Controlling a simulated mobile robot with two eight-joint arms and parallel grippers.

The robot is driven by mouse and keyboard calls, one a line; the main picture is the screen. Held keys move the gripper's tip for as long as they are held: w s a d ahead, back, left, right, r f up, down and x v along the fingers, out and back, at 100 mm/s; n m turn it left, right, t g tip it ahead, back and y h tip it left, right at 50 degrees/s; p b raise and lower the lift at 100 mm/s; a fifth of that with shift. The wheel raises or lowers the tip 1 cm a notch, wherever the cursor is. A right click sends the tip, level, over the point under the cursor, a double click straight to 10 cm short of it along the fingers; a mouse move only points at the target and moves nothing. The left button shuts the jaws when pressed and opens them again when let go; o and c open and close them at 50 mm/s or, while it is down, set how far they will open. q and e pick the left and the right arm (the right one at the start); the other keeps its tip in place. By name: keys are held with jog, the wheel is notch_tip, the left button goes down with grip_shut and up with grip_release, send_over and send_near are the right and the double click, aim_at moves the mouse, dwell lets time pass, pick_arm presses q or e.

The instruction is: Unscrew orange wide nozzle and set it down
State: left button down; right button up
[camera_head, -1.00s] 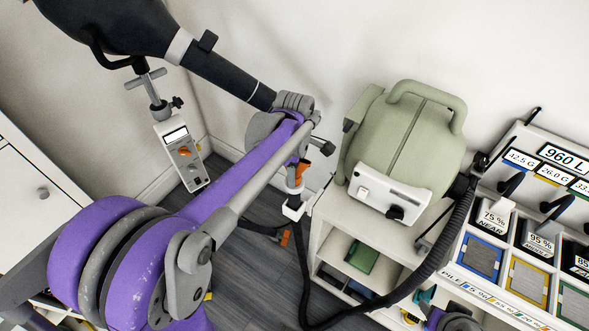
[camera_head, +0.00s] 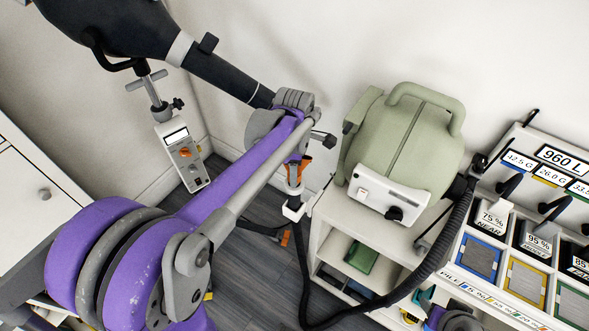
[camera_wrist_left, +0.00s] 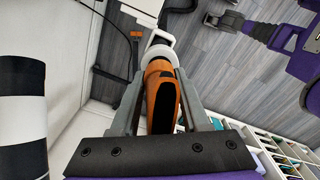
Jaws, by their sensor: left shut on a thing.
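The orange wide nozzle (camera_wrist_left: 159,92), with a dark face, lies between the fingers of my left gripper (camera_wrist_left: 158,105) in the left wrist view. A whitish ring sits at its far end. In the head view, my left gripper (camera_head: 295,190) points down below the purple arm, and orange of the nozzle shows between its grey parts. A white holder (camera_head: 293,210) is just beneath it, at the top of a black hose. I cannot tell whether the nozzle is still threaded on.
A green dryer (camera_head: 408,145) stands on a white shelf unit (camera_head: 335,213), its black hose (camera_head: 447,240) looping to the floor. A black-and-orange piece (camera_head: 285,238) is low behind the holder. A white control box (camera_head: 182,155) hangs at left. A labelled rack (camera_head: 505,190) is at right.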

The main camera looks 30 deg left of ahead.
pick_arm(q)
jog(key=shift+r+p, duration=0.8)
jog(key=shift+r, duration=0.8)
